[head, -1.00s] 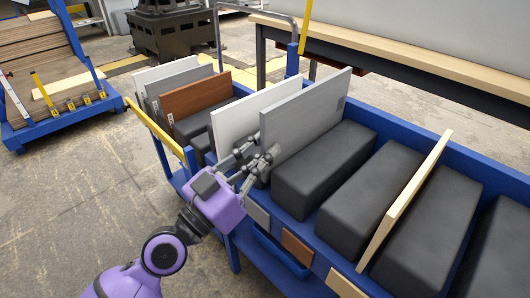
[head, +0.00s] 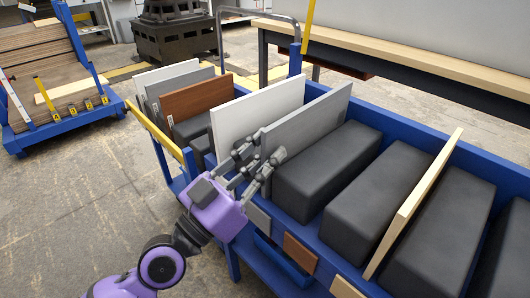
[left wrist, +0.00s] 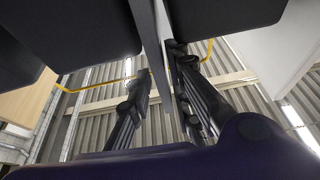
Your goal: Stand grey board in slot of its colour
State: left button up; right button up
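The grey board (head: 308,122) stands upright on the blue cart (head: 385,125), beside a black block (head: 325,172), in line with a grey tag (head: 258,219) on the cart's front. Its lower edge is hidden between the blocks. My left gripper (head: 264,152) is at the board's near end, with one finger on each side. In the left wrist view the board's edge (left wrist: 158,45) runs between the spread fingers, with a gap to the left finger. The right finger is close to it; I cannot tell whether they touch. My right gripper is not in view.
A white board (head: 255,110) stands just left of the grey one. A pale wood board (head: 415,200) stands further right. White, grey and brown boards (head: 197,103) stand at the cart's far left. A brown tag (head: 299,252) is on the front. A bench (head: 420,65) stands behind.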

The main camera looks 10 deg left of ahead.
pick_arm(q)
jog(key=shift+o, duration=1.2)
jog(key=shift+g+y, duration=0.3)
jog(key=shift+g, duration=0.1)
notch_tip(320, 180, down, 4)
jog(key=shift+w+d+f, duration=0.1)
jog(key=shift+f, duration=0.2)
jog(key=shift+s+a+f, duration=0.15)
jog(key=shift+s+a, duration=0.15)
jog(key=shift+s, duration=0.25)
jog(key=s+a, duration=0.6)
jog(key=s, duration=0.2)
jog(key=shift+s+r+t, duration=0.3)
